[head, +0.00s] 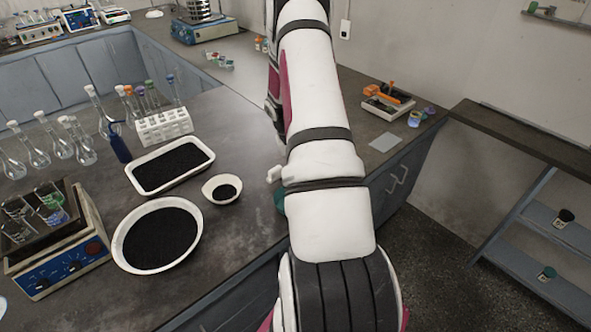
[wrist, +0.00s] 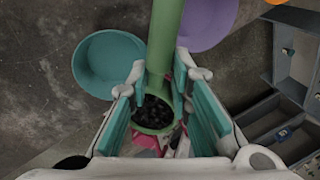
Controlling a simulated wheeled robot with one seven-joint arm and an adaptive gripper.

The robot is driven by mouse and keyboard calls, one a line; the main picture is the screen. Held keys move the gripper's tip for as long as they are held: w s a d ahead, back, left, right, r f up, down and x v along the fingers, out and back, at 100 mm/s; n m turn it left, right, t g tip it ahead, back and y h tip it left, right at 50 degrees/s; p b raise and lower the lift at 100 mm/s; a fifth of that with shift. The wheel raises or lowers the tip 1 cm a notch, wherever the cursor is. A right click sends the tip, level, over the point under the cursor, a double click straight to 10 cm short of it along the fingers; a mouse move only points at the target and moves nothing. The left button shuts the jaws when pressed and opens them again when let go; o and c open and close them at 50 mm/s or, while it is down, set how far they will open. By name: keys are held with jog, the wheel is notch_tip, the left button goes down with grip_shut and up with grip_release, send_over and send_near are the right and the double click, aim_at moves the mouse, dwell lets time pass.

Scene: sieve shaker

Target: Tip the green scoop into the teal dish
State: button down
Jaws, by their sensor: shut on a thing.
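The green scoop (wrist: 166,45) is held between the fingers of my gripper (wrist: 160,70) in the wrist view. Its handle runs toward the top of the picture, and dark granules lie in its bowl near the palm. The teal dish (wrist: 98,58) stands on the dark grey surface to the left of the scoop, apart from it. Its visible inside looks empty. In the head view a small teal piece (head: 279,201) shows beside my arm, perhaps this dish. My arm hides the gripper and the scoop there.
A purple dish (wrist: 206,22) lies right of the scoop. On the bench stand a white tray (head: 137,187), a round white dish (head: 124,258) and a small white bowl (head: 210,188), all with black material. Flasks and a blue-fronted device (head: 75,262) stand left.

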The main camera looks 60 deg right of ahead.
jog(key=shift+w+a+g+h+b, duration=0.1)
jog(key=shift+w+g+h+b, duration=0.1)
jog(key=shift+g+h+b, duration=0.45)
jog(key=shift+w+a+g+h+b, duration=0.1)
jog(key=shift+w+g+h+b, duration=0.15)
jog(key=shift+g+b, duration=0.65)
jog(key=g+h+b, duration=0.2)
jog(key=g+b, duration=0.1)
jog(key=b, duration=0.2)
jog(key=w+a+f+g+h+b, duration=0.1)
jog(key=g+h+b, duration=0.2)
jog(key=g+b, duration=0.1)
jog(key=w+a+g+h+b, duration=0.1)
jog(key=g+h+b, duration=0.1)
jog(key=b, duration=0.3)
jog(key=shift+w+f+g+h+b, duration=0.25)
jog(key=shift+g+h+b, duration=0.1)
jog(key=shift+g, duration=0.4)
jog(key=shift+r, duration=0.1)
jog(key=t+y+p, duration=0.1)
jog(key=p, duration=0.1)
jog(key=s+r+t+y+p, duration=0.1)
jog(key=t+p, duration=0.1)
jog(key=shift+d+p, duration=0.35)
jog(key=shift+p, duration=0.05)
